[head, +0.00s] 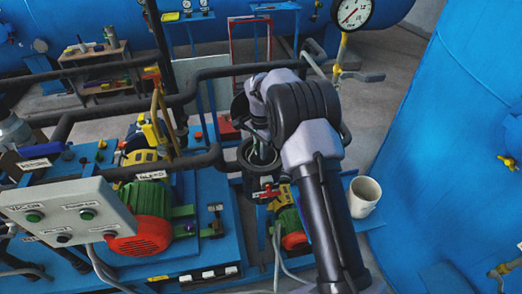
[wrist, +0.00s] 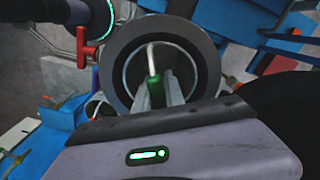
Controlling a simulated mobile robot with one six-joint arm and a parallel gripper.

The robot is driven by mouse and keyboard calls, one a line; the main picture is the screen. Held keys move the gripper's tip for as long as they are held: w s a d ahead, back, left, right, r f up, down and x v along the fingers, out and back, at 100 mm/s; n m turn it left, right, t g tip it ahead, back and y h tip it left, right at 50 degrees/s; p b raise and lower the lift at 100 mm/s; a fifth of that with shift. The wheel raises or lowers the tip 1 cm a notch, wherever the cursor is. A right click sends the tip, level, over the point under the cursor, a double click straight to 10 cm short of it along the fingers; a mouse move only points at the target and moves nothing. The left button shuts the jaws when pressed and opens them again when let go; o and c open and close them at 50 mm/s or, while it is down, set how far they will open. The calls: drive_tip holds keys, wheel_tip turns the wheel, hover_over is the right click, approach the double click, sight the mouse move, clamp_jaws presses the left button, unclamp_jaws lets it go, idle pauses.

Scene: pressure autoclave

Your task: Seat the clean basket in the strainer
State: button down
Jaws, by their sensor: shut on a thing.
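The strainer (head: 245,152) is a dark, round, open-topped body in the middle of the head view. In the wrist view its thick dark rim (wrist: 120,55) rings a lighter round interior. My gripper (head: 262,150) points down over this opening and is shut on a green grip (wrist: 156,95) with a pale rod. The grip looks like the clean basket's handle. The fingers (wrist: 165,90) line up with the opening in the wrist view. The basket's body is mostly hidden by my fingers and the rim, so I cannot tell how deep it sits.
A red valve handle (head: 265,193) is close to the strainer's front. A white bucket (head: 365,197) stands to the right of my arm. Dark pipes (head: 215,72) run behind and left. A control box (head: 68,215) and a green-red motor (head: 150,215) are at left.

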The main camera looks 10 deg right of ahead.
drive_tip(key=shift+f+b, duration=1.2)
drive_tip(key=shift+f, duration=0.4)
drive_tip(key=c, duration=1.3)
unclamp_jaws()
wheel_tip(320, 180, up, 17)
drive_tip(key=shift+r+p, duration=0.2)
drive_tip(key=shift+p, duration=0.75)
